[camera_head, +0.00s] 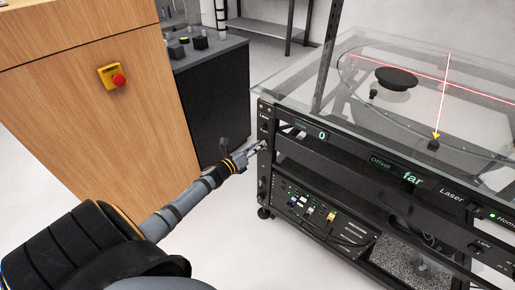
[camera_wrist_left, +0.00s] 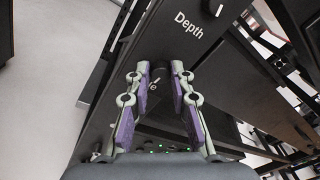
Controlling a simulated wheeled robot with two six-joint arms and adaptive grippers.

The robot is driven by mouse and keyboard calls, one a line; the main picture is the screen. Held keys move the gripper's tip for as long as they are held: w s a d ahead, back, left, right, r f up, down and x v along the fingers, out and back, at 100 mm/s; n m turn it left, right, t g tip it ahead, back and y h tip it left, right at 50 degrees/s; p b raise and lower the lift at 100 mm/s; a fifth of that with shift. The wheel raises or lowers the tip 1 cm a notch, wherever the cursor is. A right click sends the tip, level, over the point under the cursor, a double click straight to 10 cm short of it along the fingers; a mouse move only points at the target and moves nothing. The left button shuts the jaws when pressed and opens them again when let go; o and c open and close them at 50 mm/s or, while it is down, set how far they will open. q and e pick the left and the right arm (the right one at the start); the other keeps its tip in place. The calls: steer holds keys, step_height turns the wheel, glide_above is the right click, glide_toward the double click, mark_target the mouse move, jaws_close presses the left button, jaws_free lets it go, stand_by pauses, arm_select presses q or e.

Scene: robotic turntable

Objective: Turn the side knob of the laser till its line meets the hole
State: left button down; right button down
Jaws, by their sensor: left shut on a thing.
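My left gripper (camera_head: 255,148) reaches the left end of the black rack. In the left wrist view its two fingers (camera_wrist_left: 160,70) are closed around a small dark side knob (camera_wrist_left: 159,76) below the label "Depth". The fingers partly hide the knob. A red laser line (camera_head: 400,67) runs across the glass turntable top (camera_head: 300,85). A pale line (camera_head: 443,95) crosses it and ends at a yellow marker (camera_head: 436,135). A dark disc (camera_head: 397,77) sits by the red line; I cannot make out the hole. My right gripper is not in view.
Another display (camera_head: 321,135) on the rack reads "0". A panel with lit switches (camera_head: 315,210) is below. A wooden cabinet (camera_head: 75,95) with a red emergency button (camera_head: 118,80) stands at left. Open floor lies between cabinet and rack.

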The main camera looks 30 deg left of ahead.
arm_select(q)
steer(key=shift+s+f+m+b, duration=0.1)
steer(key=shift+m+b, duration=0.1)
steer(key=shift+m, duration=0.3)
steer(key=shift+f+m+b, duration=0.1)
steer(key=shift+m+b, duration=0.05)
steer(key=shift+m, duration=0.35)
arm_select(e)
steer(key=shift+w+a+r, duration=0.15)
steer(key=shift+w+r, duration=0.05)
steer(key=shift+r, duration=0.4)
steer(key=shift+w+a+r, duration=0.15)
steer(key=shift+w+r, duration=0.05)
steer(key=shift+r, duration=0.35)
arm_select(q)
steer(key=c, duration=1.5)
jaws_free()
steer(key=o, duration=0.3)
steer(key=shift+r, duration=0.1)
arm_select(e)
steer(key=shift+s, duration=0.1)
arm_select(q)
steer(key=s, duration=0.4)
steer(key=s+a, duration=0.1)
steer(key=s, duration=0.3)
steer(key=s+a, duration=0.1)
steer(key=s, duration=0.2)
steer(key=shift+s+r, duration=0.25)
steer(key=shift+s, duration=0.15)
steer(key=shift+f, duration=0.1)
